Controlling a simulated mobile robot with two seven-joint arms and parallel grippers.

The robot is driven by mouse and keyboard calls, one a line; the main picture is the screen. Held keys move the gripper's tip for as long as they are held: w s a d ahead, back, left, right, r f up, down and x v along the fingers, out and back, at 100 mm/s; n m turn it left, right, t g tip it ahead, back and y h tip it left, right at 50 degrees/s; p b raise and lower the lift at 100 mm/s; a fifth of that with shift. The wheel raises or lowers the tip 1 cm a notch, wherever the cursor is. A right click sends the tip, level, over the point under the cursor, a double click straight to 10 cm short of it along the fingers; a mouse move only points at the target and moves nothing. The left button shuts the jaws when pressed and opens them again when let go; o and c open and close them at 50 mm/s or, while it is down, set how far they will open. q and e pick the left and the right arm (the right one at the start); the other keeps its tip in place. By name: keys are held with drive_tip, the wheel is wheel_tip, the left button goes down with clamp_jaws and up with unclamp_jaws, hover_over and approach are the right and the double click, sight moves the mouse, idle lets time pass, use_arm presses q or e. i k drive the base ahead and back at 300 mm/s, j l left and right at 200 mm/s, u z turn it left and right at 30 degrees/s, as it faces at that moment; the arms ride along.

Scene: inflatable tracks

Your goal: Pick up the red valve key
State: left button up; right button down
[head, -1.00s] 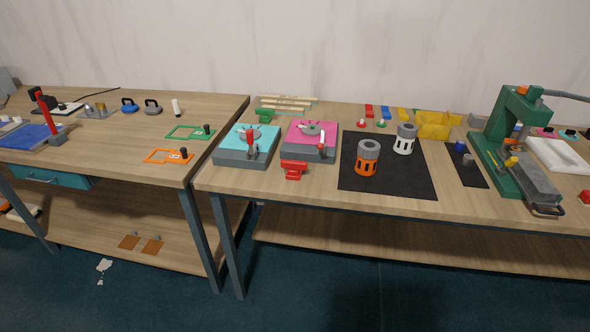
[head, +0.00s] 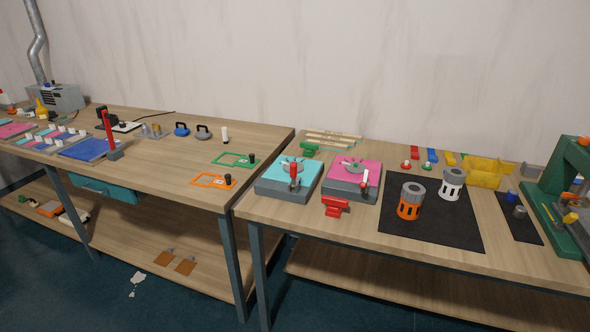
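A red piece with a wide bar top (head: 335,206), which looks like the red valve key, sits on the right workbench (head: 265,208) near its front edge. It is just in front of the pink-topped grey block (head: 351,181) and left of the black mat. A similar green piece (head: 309,149) lies behind the turquoise-topped block (head: 288,179). Neither of my grippers is in view.
An orange-and-grey cylinder (head: 411,201) and a white-and-grey cylinder (head: 452,184) stand on the black mat (head: 440,228). A green press (head: 562,205) is at the right. The left bench (head: 180,164) holds several tools and frames. Floor shows in front of both benches.

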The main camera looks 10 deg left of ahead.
sight(336, 205)
drive_tip(key=i+j+z, duration=0.25)
drive_tip(key=j, duration=0.4)
drive_tip(key=i+j+z, duration=0.25)
drive_tip(key=j, duration=0.45)
drive_tip(key=j+z, duration=0.25)
drive_tip(key=j, duration=0.4)
drive_tip(key=j+z, duration=0.3)
drive_tip(key=j, duration=0.45)
drive_tip(key=i, duration=0.05)
